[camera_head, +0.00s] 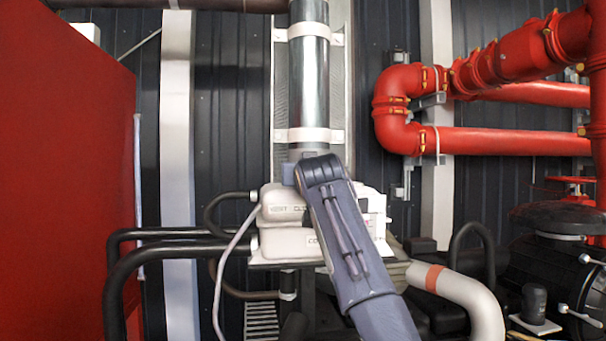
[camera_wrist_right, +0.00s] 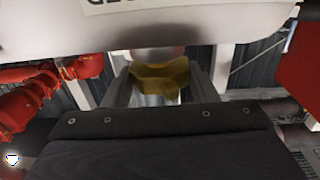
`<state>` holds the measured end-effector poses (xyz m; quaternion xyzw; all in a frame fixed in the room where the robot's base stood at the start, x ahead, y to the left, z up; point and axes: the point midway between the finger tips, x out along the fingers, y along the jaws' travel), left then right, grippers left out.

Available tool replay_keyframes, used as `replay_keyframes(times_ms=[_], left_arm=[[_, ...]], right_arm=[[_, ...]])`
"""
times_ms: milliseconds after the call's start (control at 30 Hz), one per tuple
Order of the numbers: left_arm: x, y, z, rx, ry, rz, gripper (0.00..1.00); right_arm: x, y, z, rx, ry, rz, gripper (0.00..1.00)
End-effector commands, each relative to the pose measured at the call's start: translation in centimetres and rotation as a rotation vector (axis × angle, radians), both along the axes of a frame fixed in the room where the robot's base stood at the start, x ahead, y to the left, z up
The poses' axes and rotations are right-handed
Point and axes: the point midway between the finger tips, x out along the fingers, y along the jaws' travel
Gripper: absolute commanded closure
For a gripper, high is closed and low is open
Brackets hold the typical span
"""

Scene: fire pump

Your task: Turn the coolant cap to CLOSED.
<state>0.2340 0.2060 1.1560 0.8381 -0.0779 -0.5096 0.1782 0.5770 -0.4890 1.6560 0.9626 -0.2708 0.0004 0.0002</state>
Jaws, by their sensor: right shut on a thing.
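A brass-yellow cap (camera_wrist_right: 158,78) shows in the right wrist view, under the edge of a pale housing with dark lettering. My right gripper (camera_wrist_right: 160,88) is shut on the cap, with a finger on each side. The cap's marks and its turned position cannot be read. In the head view the pale coolant housing (camera_head: 285,204) sits below a vertical metal pipe. My right arm crosses in front of it and hides the cap and the right gripper. My left gripper is in neither view.
Black hoses (camera_head: 150,255) run into the housing from the left, near a red panel (camera_head: 62,170). Thick red pipes (camera_head: 480,140) fill the upper right. A pale pipe with an orange band (camera_head: 465,292) and dark machinery (camera_head: 560,255) lie at the lower right.

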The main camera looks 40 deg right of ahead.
Motion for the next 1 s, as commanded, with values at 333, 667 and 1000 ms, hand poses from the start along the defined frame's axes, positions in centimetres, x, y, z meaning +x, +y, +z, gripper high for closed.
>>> replay_keyframes(times_ms=[333, 667, 1000], left_arm=[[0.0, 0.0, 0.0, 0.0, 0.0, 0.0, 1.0], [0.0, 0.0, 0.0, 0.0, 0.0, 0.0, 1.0], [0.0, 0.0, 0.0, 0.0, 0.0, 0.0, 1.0]], right_arm=[[-0.21, -0.5, 0.03, 0.001, -0.003, 0.219, 0.7], [-0.17, -0.52, -0.02, 0.001, 0.0, 0.312, 0.7], [-0.2, -0.5, 0.01, -0.001, 0.001, 0.323, 0.7]])
